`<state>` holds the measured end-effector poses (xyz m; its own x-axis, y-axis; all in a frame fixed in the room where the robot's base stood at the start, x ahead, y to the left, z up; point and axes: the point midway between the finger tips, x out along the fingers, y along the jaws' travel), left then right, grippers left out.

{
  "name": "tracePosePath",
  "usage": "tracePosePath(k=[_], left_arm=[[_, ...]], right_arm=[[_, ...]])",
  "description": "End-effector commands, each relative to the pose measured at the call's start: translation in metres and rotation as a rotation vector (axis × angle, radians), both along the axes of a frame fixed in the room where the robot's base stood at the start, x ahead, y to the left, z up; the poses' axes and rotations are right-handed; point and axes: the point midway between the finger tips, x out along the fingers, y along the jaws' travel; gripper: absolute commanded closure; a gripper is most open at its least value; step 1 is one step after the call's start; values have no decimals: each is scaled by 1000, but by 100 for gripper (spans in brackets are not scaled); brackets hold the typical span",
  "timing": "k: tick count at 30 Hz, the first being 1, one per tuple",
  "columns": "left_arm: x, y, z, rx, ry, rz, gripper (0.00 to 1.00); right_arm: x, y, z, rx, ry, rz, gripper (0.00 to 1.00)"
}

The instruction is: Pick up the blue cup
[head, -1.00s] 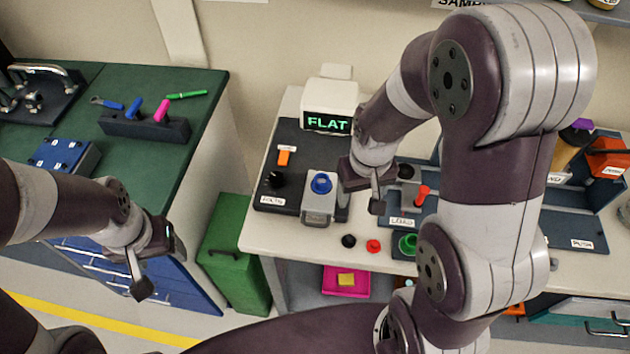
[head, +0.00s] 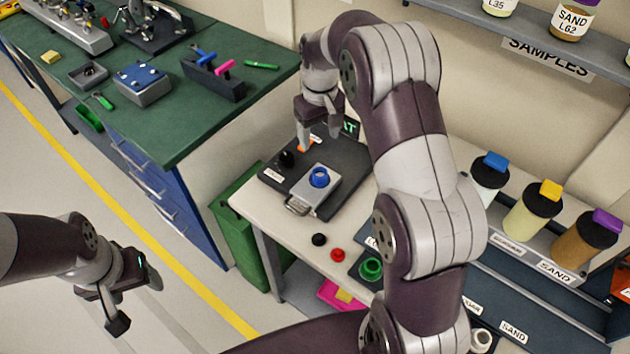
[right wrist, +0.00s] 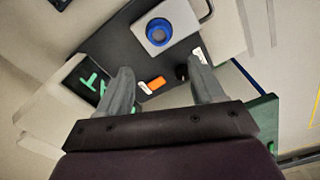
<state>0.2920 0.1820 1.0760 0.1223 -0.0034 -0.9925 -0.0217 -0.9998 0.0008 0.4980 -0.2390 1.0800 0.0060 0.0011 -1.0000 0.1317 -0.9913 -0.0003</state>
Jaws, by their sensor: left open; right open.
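The blue cup (head: 319,177) sits in a grey block on the dark panel of the white bench. It also shows in the right wrist view (right wrist: 159,32), top centre, as a blue ring with a dark middle. My right gripper (head: 319,136) is open and empty above the back of the panel, behind the cup and apart from it. In the right wrist view its fingers (right wrist: 161,72) are spread, with the cup beyond the tips. My left gripper (head: 137,303) is open and empty over the floor at the lower left.
An orange switch (right wrist: 158,82) and a black knob (head: 286,159) are beside the cup's block. The lit display is partly hidden behind my right arm. Black and red buttons (head: 337,255) lie at the bench front. Sample jars (head: 531,210) stand at the right.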

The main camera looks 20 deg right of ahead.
Motion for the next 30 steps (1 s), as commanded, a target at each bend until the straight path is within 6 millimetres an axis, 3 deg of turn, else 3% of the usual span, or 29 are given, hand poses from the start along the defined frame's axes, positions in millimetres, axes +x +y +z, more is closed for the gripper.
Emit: tracePosePath(k=[2, 6, 13, 19, 27, 29, 30], left_arm=[[0, 0, -24, 0, 0, 0, 34], [0, 0, -31, 0, 1, 0, 34], [0, 0, -15, 0, 1, 0, 34], [0, 0, -4, 0, 1, 0, 34], [0, 0, -5, 0, 1, 0, 34], [0, 0, -5, 0, 1, 0, 34], [0, 0, -5, 0, 1, 0, 34]], right_arm=[[-1, 0, -28, 0, 5, 8, 33], [-1, 0, -54, 0, 5, 7, 33], [-3, -1, -78, 1, 7, 7, 33], [-5, -2, -115, 0, 6, 7, 33], [-4, -2, -123, 1, 2, 7, 33], [-4, -2, -123, 1, 2, 7, 49], [-4, -2, -123, 1, 2, 7, 62]])
